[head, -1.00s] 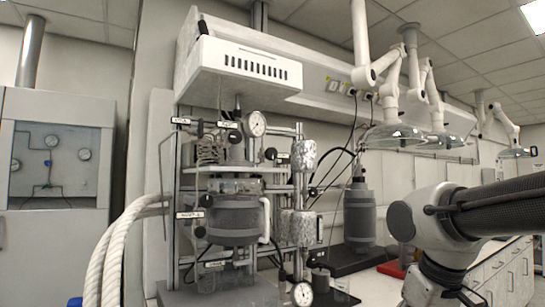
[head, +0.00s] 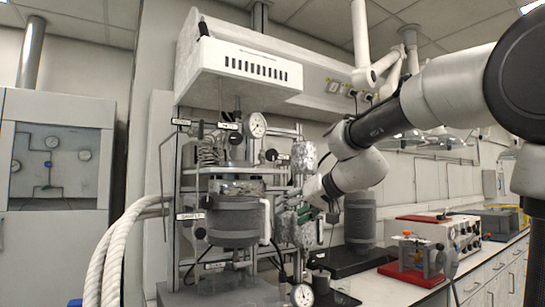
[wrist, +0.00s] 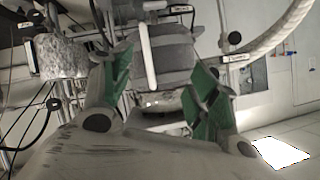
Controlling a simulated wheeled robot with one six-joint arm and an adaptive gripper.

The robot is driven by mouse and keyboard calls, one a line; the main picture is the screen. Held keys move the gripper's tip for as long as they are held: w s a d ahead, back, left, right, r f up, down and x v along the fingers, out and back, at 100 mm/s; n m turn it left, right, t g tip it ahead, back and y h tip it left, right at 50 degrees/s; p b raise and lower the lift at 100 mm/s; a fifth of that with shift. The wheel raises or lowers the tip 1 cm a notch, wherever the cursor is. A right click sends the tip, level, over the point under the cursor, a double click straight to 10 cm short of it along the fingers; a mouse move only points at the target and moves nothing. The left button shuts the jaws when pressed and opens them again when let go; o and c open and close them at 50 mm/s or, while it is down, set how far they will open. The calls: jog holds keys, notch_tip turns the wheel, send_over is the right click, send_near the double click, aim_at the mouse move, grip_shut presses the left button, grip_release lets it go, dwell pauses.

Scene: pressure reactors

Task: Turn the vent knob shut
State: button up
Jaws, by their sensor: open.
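The reactor stand carries several small black knobs beside white labels too small to read, so I cannot tell which is the vent knob. One black knob (head: 200,233) is at the left of the grey reactor vessel (head: 232,222); a black knob beside a label also shows in the wrist view (wrist: 234,38). Another black knob (head: 270,155) is above the vessel, below the upper gauge. My gripper (head: 290,216) is at the vessel's right side. In the wrist view its green-padded fingers (wrist: 160,82) are spread and empty, with the vessel (wrist: 170,50) and a white handle beyond them.
A foil-wrapped cylinder (head: 303,158) stands close to my gripper. Pressure gauges sit above (head: 256,125) and below (head: 302,295) it. Thick white hoses (head: 112,245) run at the left. A red-based device (head: 412,270) is on the bench at right.

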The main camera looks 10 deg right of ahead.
jog(key=w+a+r+t, duration=0.1)
jog(key=w+r+t, duration=0.2)
jog(key=w+r, duration=0.35)
jog(key=n+t, duration=0.2)
jog(key=t, duration=0.1)
send_near(273, 155)
jog(key=x, duration=0.3)
jog(key=shift+h, duration=0.3)
jog(key=x, duration=0.7)
jog(key=shift+w+a+r, duration=0.15)
jog(key=shift+w, duration=0.1)
jog(key=shift+c, duration=0.3)
jog(key=c, duration=1)
